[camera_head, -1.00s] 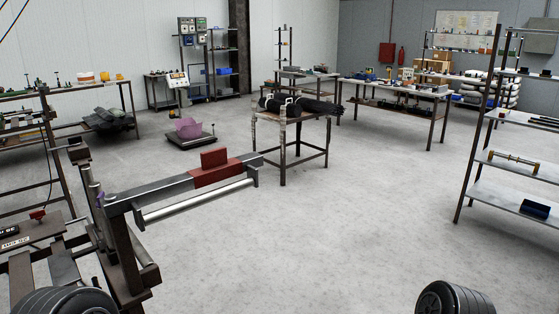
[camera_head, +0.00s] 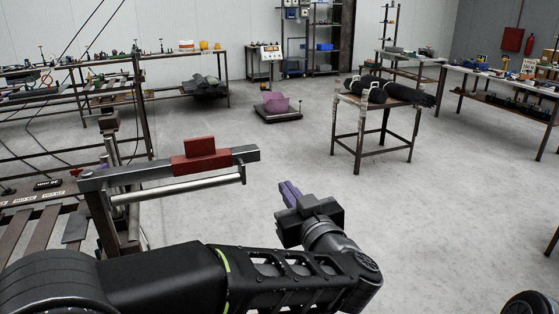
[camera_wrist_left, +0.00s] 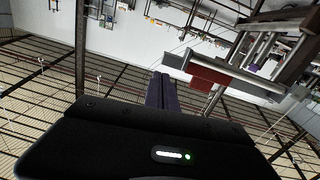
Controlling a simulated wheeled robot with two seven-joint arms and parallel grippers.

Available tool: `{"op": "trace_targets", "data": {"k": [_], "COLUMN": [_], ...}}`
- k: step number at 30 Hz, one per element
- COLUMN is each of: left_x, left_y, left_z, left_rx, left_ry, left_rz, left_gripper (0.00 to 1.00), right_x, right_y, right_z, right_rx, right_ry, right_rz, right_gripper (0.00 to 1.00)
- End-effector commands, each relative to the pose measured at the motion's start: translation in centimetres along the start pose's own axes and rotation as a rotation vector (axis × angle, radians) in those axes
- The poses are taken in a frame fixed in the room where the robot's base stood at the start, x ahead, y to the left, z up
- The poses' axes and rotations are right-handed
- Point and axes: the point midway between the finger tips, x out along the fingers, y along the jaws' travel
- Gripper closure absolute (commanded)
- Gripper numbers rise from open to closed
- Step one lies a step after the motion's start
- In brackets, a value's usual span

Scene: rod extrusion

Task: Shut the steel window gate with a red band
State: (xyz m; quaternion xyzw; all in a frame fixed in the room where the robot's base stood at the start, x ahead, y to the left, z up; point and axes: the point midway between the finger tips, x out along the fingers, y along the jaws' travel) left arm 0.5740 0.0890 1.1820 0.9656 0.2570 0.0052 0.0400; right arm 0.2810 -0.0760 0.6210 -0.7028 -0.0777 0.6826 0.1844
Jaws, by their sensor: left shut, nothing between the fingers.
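The steel window gate (camera_head: 135,173) is a grey horizontal bar with a silver rod below it, sticking out to the right from a post at the left. Its red band (camera_head: 202,162) carries a raised red block. The gate also shows in the left wrist view (camera_wrist_left: 270,87), with its red band (camera_wrist_left: 205,76) nearer its free end. My left gripper (camera_head: 288,190) is shut and empty, with purple fingers. In the head view it appears right of the gate's free end, apart from it. Its fingers also show in the left wrist view (camera_wrist_left: 162,88). My right gripper is out of view.
A slatted steel frame (camera_head: 40,225) stands at the left below the gate. A small table (camera_head: 350,101) with black rolls stands beyond my gripper. A low platform (camera_head: 278,114) with a pink bin is on the floor. Open floor lies to the right.

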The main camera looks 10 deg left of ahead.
Motion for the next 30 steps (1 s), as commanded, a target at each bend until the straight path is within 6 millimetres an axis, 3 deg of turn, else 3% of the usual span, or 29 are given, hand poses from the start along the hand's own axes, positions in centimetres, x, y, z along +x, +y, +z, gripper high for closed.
{"op": "trace_targets", "data": {"k": [4, 20, 26, 30], "left_x": [0.0, 0.4, 1.9, 3.9], "left_y": [-1.0, -1.0, -1.1, -1.2], "left_z": [-0.3, -0.3, -0.5, -0.5], "left_rx": [0.068, 0.086, 0.086, 0.087], "left_ry": [0.011, 0.012, 0.011, 0.012], "left_rz": [-0.042, -0.041, -0.042, -0.043], "left_gripper": [1.00, 1.00, 1.00, 1.00], "right_x": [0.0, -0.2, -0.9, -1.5], "right_y": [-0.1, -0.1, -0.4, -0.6], "right_z": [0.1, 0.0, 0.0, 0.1], "right_rx": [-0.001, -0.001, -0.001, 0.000], "right_ry": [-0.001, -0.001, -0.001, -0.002], "right_rz": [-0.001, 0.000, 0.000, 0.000], "right_gripper": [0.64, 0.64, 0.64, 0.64]}}
